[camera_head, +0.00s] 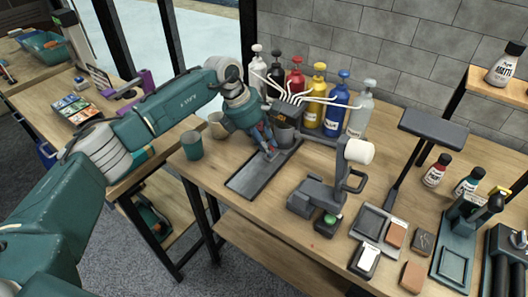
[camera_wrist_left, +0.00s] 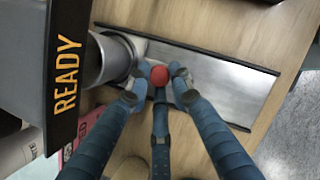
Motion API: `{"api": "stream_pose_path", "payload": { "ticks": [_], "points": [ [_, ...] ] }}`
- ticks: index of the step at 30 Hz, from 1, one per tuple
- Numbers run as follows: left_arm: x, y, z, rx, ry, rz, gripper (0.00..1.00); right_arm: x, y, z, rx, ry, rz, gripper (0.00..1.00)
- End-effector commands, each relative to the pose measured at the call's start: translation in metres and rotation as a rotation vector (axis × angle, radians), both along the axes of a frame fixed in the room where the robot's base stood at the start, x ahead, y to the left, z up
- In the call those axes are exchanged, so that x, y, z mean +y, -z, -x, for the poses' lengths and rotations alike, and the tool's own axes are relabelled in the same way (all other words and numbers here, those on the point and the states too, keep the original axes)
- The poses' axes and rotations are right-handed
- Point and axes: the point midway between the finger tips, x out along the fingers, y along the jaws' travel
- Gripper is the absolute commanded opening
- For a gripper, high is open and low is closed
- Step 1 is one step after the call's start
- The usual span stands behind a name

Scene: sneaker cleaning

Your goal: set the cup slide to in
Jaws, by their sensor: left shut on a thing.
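The cup slide's dark rail (camera_head: 250,182) lies on the wooden bench in the head view. It shows as a grey plate with black edges (camera_wrist_left: 225,82) in the left wrist view. A grey metal cup (camera_head: 284,133) stands at the rail's far end, under the dispenser head; it is also at the left of the wrist view (camera_wrist_left: 112,58). My left gripper (camera_head: 269,151) reaches down beside the cup. In the wrist view its fingers (camera_wrist_left: 157,78) are shut around a red knob (camera_wrist_left: 159,75) next to the cup. My right gripper is not in view.
Colored pump bottles (camera_head: 314,97) with white tubes stand behind the dispenser. A "READY" display (camera_wrist_left: 67,75) is close beside the fingers. A green cup (camera_head: 192,145) and a beige cup (camera_head: 216,125) stand left of the rail. A grey machine (camera_head: 325,192) stands to its right.

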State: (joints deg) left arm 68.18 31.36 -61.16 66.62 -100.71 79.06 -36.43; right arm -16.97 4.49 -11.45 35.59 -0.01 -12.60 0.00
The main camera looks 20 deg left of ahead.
Motion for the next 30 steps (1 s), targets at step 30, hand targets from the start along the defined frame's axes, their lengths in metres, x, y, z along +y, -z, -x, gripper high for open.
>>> {"api": "stream_pose_path", "payload": {
  "ticks": [30],
  "points": [
    [0.002, -0.006, 0.0, -0.001, 0.0, 0.001, 0.4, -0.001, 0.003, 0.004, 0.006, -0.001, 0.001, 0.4]
  ]
}}
